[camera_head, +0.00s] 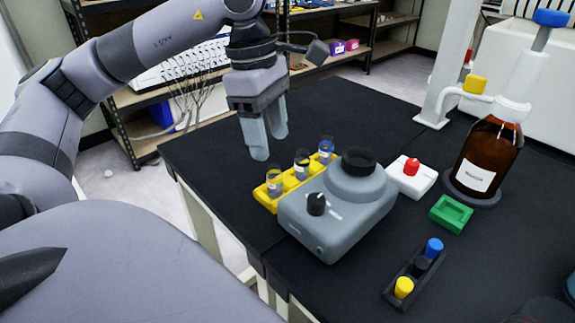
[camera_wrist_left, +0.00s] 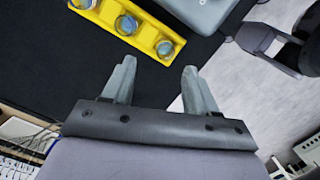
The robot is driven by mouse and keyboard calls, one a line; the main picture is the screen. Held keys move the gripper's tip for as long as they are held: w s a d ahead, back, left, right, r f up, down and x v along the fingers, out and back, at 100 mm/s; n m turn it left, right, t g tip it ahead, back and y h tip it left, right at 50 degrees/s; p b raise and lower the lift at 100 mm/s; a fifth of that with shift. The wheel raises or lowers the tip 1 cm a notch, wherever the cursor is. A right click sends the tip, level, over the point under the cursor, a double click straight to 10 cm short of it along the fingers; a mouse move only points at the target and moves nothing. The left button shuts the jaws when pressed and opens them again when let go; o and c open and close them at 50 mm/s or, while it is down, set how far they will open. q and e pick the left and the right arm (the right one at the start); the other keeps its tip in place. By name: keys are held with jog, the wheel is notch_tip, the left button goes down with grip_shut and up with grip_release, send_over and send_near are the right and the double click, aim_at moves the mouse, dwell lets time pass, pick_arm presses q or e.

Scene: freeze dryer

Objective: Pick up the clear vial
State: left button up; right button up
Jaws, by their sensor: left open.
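A yellow rack (camera_head: 262,196) on the black bench holds three small glass vials in a row: a near vial (camera_head: 274,182), a middle vial (camera_head: 302,165) and a far vial (camera_head: 326,150). I cannot tell for sure which one is the clear vial. The rack (camera_wrist_left: 144,34) also shows at the top of the left wrist view, with its vials seen from above. My left gripper (camera_head: 270,146) is open and empty, above the bench to the left of the rack, apart from the vials. Its two fingers (camera_wrist_left: 159,68) stand spread in the left wrist view. My right gripper is out of view.
A grey rounded device (camera_head: 335,222) with a black top cup stands right beside the rack. Further right are a white block with a red knob (camera_head: 411,166), a green holder (camera_head: 450,213), a brown bottle (camera_head: 487,155) and a dark cap holder (camera_head: 419,265). The bench behind the rack is clear.

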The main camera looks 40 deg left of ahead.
aim_at(274, 170)
pick_arm(q)
jog(key=f, duration=0.3)
jog(key=d+f+b, duration=0.1)
jog(key=f, duration=0.2)
jog(key=shift+s+d+f, duration=0.2)
grip_shut()
